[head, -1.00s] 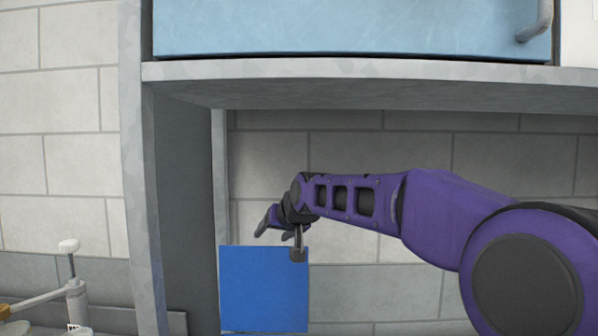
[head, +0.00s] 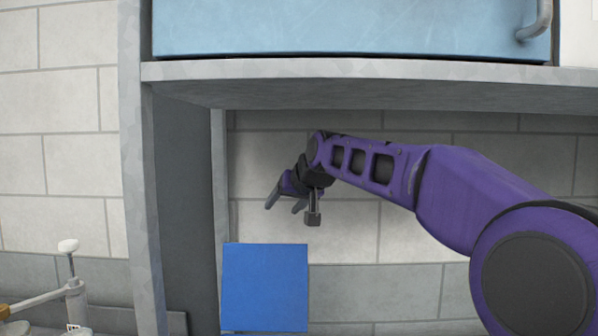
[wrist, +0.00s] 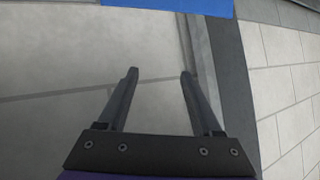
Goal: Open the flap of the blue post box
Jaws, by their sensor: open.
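The blue post box (head: 265,288) shows in the head view as a plain blue face low in the bay under the shelf. I cannot make out a separate flap on it, and its bottom is near the picture's lower edge. My gripper (head: 286,204) is above the box, in front of the brick wall, apart from it. In the wrist view my gripper (wrist: 160,73) has its two fingers spread with nothing between them. A strip of blue, likely the box (wrist: 180,5), shows at the top edge there, beyond the fingertips.
A grey upright panel (head: 180,210) stands close left of the box. A grey shelf (head: 370,85) with a blue drawer front (head: 350,28) and handle is overhead. A white jointed fitting (head: 72,290) is at lower left. The wall right of the box is clear.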

